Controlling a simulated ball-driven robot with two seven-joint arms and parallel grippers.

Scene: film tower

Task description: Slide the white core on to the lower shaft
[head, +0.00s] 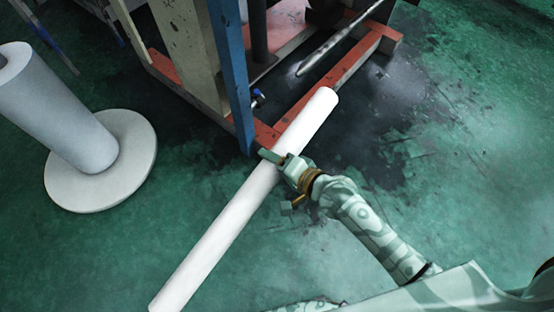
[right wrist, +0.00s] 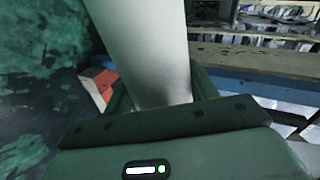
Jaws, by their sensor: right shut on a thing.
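The white core (head: 225,225) is a long plain tube lying diagonally across the head view, from bottom left to upper right. My right gripper (head: 279,170) is shut on it, somewhat nearer its upper end. The core also fills the upper middle of the right wrist view (right wrist: 145,45), between the fingers (right wrist: 162,100). The lower shaft (head: 338,41) is a grey rod with a tapered tip inside the machine frame. The core's upper end shows just below and right of that tip, apart from it. The core's opening is not visible. My left gripper is out of view.
The machine's red base frame (head: 352,75) and blue post (head: 231,75) stand close to the core's upper part. A large pale roll (head: 50,110) stands on a round disc (head: 75,200) at left. The green floor is open at right and below.

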